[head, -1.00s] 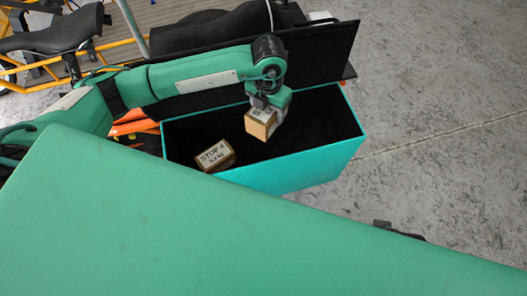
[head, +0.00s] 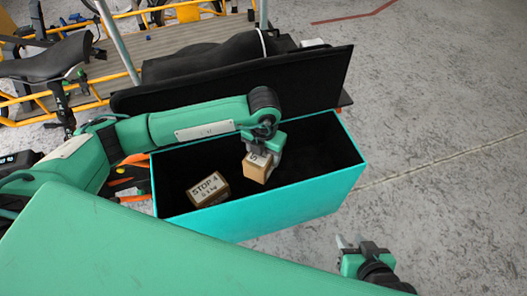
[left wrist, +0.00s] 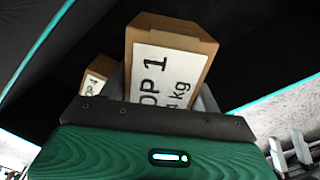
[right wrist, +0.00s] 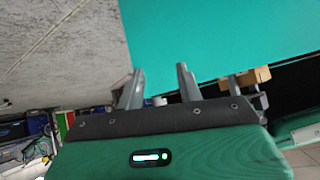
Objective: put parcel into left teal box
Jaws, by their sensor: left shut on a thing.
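The teal box (head: 290,215) stands open, its inside black. My left gripper (head: 268,153) reaches over it and is shut on a small brown cardboard parcel (head: 257,168). In the left wrist view the held parcel (left wrist: 168,62) has a white label reading "OP 1" and a kg weight. It hangs at the box opening; I cannot tell whether it touches anything below. A second parcel labelled "STOP 4" (head: 208,190) lies tilted inside the box at the left. My right gripper (head: 350,242) is open and empty, outside the box in front of its right end.
The black lid (head: 315,80) stands raised behind the box. A bike saddle (head: 45,57) and a wooden cargo deck with yellow rails (head: 160,42) are at the back left. My green body covers the lower left. Grey floor (head: 450,110) is clear at the right.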

